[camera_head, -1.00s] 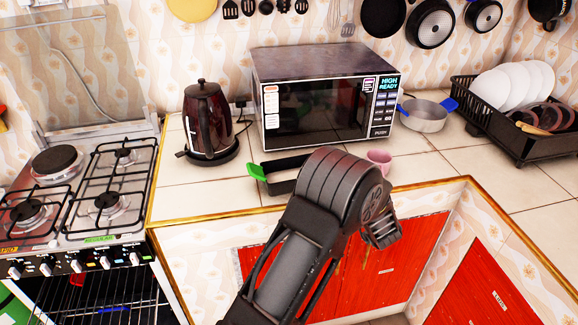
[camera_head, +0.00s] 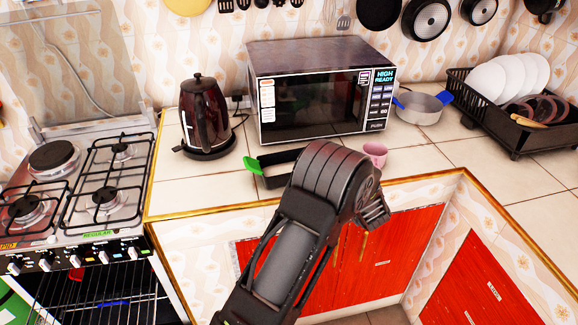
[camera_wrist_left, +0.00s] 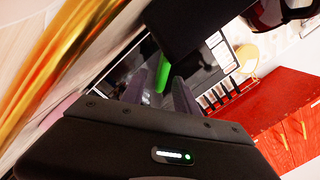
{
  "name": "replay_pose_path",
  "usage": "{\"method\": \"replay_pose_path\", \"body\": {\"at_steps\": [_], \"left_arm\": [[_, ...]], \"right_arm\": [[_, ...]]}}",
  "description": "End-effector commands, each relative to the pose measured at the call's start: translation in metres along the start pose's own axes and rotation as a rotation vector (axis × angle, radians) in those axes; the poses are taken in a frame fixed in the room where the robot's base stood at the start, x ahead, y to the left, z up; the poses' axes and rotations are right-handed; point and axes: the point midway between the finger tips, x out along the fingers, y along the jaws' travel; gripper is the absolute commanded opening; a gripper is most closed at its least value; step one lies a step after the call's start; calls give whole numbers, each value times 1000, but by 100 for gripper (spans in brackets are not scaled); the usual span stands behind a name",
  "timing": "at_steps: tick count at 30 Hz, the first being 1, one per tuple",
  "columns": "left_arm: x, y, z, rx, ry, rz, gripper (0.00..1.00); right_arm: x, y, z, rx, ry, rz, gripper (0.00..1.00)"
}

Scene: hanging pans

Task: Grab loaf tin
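The loaf tin (camera_head: 279,168) is a dark, low rectangular tin with a bright green handle at its left end. It stands on the tiled counter in front of the microwave. My arm covers its right end in the head view. My left arm rises from the bottom middle, with its bend just in front of the tin. The left gripper is not clear in the head view. In the left wrist view my left gripper fingers (camera_wrist_left: 173,84) point at dark surfaces, with a bright green strip close by. My right gripper is not in view.
A microwave (camera_head: 313,88) stands right behind the tin. A dark kettle (camera_head: 203,112) is to the left and a pink mug (camera_head: 375,154) to the right. A pan (camera_head: 421,106) with blue handles and a black dish rack (camera_head: 515,130) are further right. The counter has a gold edge.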

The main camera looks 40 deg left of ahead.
Motion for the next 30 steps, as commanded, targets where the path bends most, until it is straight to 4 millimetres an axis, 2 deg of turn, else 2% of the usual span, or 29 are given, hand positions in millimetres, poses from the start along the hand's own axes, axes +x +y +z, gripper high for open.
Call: {"method": "replay_pose_path", "body": {"at_steps": [6, 10, 28, 30], "left_arm": [[32, -2, 0, 1, -2, -2, 36], [44, 0, 0, 1, -1, -1, 36], [45, 0, 0, 0, 0, 0, 36], [45, 0, 0, 0, 0, 0, 32]], "right_arm": [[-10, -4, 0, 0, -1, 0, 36], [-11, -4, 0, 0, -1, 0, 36], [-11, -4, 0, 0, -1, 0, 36], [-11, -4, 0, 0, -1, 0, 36]]}}
